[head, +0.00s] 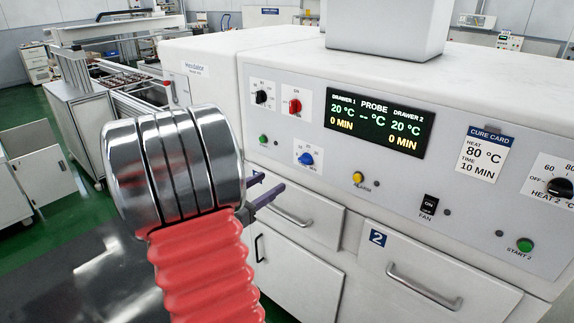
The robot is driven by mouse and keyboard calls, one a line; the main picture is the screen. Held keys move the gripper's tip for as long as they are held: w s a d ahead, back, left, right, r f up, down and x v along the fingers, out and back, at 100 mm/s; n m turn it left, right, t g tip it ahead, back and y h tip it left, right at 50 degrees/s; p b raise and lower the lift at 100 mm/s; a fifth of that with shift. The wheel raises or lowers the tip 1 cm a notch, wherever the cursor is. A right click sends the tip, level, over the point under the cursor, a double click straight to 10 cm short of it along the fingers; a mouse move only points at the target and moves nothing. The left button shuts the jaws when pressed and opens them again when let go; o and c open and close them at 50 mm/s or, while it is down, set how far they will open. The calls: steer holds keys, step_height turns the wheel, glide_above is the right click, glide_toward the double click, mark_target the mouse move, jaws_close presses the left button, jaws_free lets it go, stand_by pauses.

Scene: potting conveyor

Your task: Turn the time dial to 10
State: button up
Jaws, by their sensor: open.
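The oven's control panel (350,185) faces me. The display (374,121) shows 20 °C and 0 MIN for both drawers. My gripper (272,184) is open and empty, with its fingers left of and below the blue dial in the picture. My silver and red arm hides most of the gripper.
A cure card (480,155) reads heat 80 °C, time 10 min. A green button (263,139), a yellow button (357,177), a fan switch (429,205) and another black dial (559,187) are on the panel. Drawer handles (425,287) stick out below.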

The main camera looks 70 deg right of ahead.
mark_target(302, 161)
steer(key=shift+d+n, duration=0.3)
steer(key=shift+d, duration=0.1)
steer(key=x, duration=1.3)
steer(key=shift+d, duration=0.4)
steer(key=shift+c, duration=0.4)
